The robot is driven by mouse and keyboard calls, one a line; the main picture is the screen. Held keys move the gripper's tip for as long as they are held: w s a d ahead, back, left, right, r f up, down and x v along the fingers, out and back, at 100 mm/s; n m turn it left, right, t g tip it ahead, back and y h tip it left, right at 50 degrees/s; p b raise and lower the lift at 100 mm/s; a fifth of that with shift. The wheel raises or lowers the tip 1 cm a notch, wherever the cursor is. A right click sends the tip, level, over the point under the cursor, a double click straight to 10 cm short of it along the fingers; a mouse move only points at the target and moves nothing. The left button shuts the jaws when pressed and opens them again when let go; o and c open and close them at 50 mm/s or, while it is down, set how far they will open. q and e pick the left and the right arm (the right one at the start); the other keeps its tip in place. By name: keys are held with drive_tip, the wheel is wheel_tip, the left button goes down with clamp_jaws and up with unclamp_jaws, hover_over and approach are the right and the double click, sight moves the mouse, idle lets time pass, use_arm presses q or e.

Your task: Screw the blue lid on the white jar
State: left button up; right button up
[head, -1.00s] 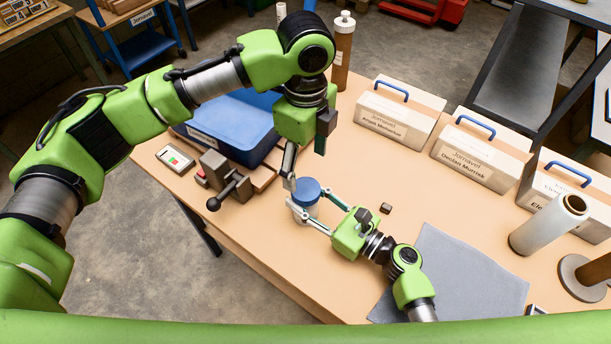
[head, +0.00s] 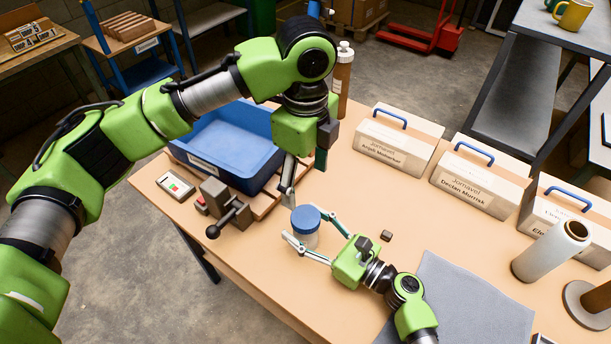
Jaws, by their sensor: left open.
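The white jar (head: 306,240) stands upright on the table with the blue lid (head: 305,217) sitting level on top; whether the thread is engaged cannot be seen. My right gripper (head: 304,229) reaches in from the lower right. Its two fingers are closed around the jar's body, one on each side, below the lid. My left gripper (head: 304,180) points down from above, just behind and over the lid. Its fingers are apart and empty, and one fingertip is close to the lid's upper left edge in the picture.
A grey press-like device with a black-knobbed lever (head: 226,208) and a blue tray (head: 222,145) stand left of the jar. A small dark block (head: 387,236) lies right of it. A grey cloth (head: 465,300), labelled boxes (head: 397,140) and a white roll (head: 550,250) occupy the right side.

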drive_tip(key=v, duration=1.2)
